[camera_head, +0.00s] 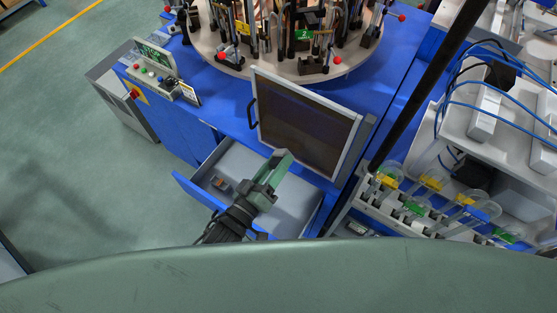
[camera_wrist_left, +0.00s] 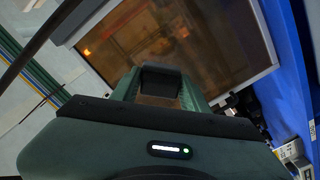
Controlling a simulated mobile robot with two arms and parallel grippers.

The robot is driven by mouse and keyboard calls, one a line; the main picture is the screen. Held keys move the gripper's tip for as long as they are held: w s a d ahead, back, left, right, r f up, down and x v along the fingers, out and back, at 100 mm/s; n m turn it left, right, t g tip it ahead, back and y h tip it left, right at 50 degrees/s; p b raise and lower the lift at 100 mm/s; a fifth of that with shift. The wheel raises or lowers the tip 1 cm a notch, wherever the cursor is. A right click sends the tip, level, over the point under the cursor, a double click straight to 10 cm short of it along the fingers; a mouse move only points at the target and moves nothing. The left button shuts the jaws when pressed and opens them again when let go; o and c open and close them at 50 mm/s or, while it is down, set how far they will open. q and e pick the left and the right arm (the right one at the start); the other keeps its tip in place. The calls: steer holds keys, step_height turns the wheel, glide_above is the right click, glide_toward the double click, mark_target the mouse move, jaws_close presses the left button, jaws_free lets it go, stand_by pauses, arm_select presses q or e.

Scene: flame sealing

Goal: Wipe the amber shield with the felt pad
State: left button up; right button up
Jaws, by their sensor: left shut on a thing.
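The amber shield (camera_head: 305,125) is a dark, see-through brownish panel in a pale frame, with a black handle on its left side. In the left wrist view the shield (camera_wrist_left: 190,40) looks amber and fills the top middle. My left gripper (camera_head: 277,170) is at the shield's lower left corner, above an open drawer. In the left wrist view my left gripper (camera_wrist_left: 160,90) is shut on a small dark block between its fingers, apparently the felt pad (camera_wrist_left: 160,82). Whether the pad touches the shield cannot be told. My right gripper is out of view.
The open blue drawer (camera_head: 192,195) under the gripper has a small brownish item in it. A round turntable (camera_head: 235,65) with fixtures stands behind the shield. A control box (camera_head: 155,70) is at left. A rack with clear discs (camera_head: 480,208) is at right.

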arm_select(q)
steer(key=shift+w+a+f+b, duration=0.15)
steer(key=shift+w+f+b, duration=0.05)
steer(key=shift+f+b, duration=0.25)
steer(key=w+a+f+b, duration=0.5)
steer(key=w+f+b, duration=0.1)
steer(key=b, duration=0.2)
steer(key=shift+b+x, duration=1.25)
steer(key=shift+x, duration=1.5)
steer(key=shift+x, duration=0.8)
